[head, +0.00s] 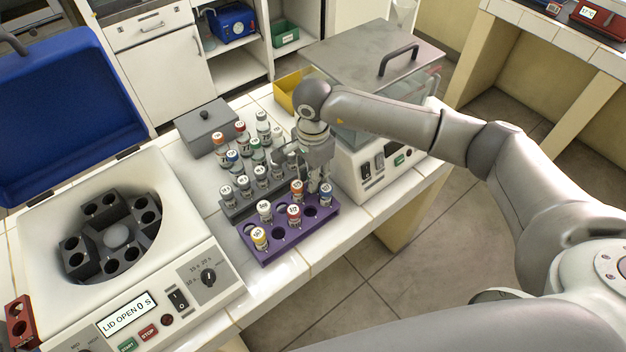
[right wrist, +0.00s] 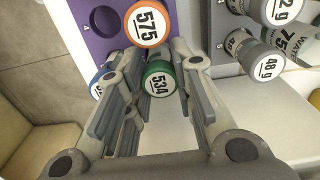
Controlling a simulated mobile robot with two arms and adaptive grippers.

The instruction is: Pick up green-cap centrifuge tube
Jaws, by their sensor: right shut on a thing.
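The green-cap centrifuge tube (right wrist: 160,80), its cap marked 534, shows in the right wrist view between the fingers of my right gripper (right wrist: 155,62). The gripper is shut on it. In the head view my right gripper (head: 312,182) points down at the back right end of the purple rack (head: 300,243), and it hides the green-cap tube there. The tube's lower end is hidden, so I cannot tell whether it is clear of the rack. An orange-cap tube marked 575 (right wrist: 149,22) stands close by, and a blue-cap tube (right wrist: 98,86) is partly behind a finger.
A grey rack (head: 236,212) with several tubes stands behind the purple rack. An open centrifuge (head: 190,250) is at the left. A water bath with a metal lid (head: 350,50) stands right of the gripper. Other tubes (head: 264,208) stand in the purple rack.

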